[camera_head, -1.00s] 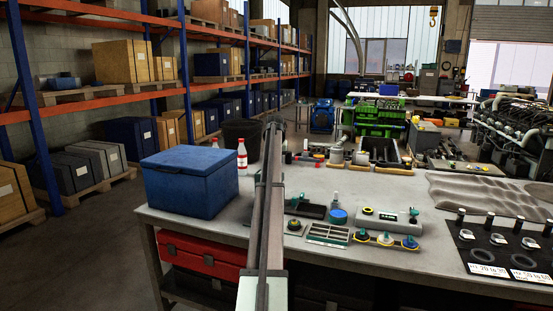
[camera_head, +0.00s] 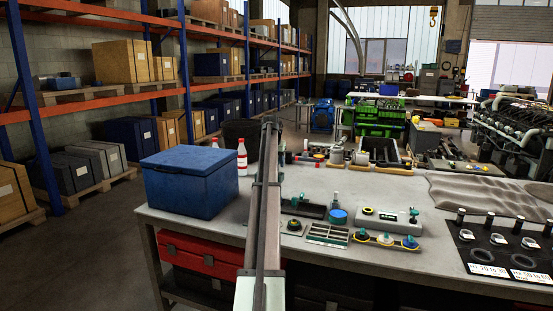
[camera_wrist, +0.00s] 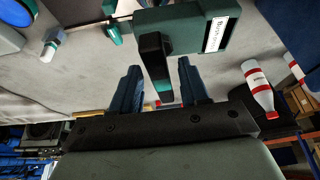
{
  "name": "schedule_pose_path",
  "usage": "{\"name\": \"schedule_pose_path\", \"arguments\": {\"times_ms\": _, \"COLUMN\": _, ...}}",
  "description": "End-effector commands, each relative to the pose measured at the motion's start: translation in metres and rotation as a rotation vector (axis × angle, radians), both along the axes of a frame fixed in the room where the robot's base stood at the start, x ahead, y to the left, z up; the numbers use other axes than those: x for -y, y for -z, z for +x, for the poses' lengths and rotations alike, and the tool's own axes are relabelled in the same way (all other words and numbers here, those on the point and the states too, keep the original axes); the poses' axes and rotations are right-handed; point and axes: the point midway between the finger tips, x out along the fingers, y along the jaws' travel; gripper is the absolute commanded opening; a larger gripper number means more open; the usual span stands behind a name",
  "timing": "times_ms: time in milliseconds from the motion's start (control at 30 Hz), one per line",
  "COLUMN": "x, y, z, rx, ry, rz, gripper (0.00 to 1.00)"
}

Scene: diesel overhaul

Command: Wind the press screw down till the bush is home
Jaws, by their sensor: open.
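In the wrist view a dark green block (camera_wrist: 190,38) with a white label stands over the bench; it looks like the press. A black bar with a teal band (camera_wrist: 157,62) projects from it, perhaps the screw's handle. My gripper (camera_wrist: 160,68) is open, its two dark blue fingers on either side of this bar. A gap shows on each side, and I cannot see contact. In the head view my arm runs up the middle and hides the press area. I cannot make out the bush or how deep it sits.
A blue box (camera_head: 190,182) and a white bottle with a red cap (camera_head: 242,158) stand left of my arm. A grey-green case (camera_head: 388,221), a blue disc (camera_head: 337,216) and a slotted tray (camera_head: 328,234) lie to its right.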

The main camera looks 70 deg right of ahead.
Motion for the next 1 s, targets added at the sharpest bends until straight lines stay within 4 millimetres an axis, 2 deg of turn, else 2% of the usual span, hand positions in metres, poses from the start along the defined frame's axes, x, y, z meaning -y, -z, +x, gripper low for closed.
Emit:
{"name": "schedule_pose_path", "arguments": {"times_ms": 267, "x": 0.0, "y": -0.004, "z": 0.0, "rx": 0.0, "ry": 0.0, "rz": -0.001, "gripper": 0.45}}
{"name": "schedule_pose_path", "arguments": {"times_ms": 800, "x": 0.001, "y": -0.053, "z": 0.0, "rx": 0.001, "ry": 0.0, "rz": -0.001, "gripper": 0.45}}
{"name": "schedule_pose_path", "arguments": {"times_ms": 1000, "x": 0.0, "y": -0.055, "z": 0.0, "rx": 0.0, "ry": 0.0, "rz": 0.0, "gripper": 0.45}}
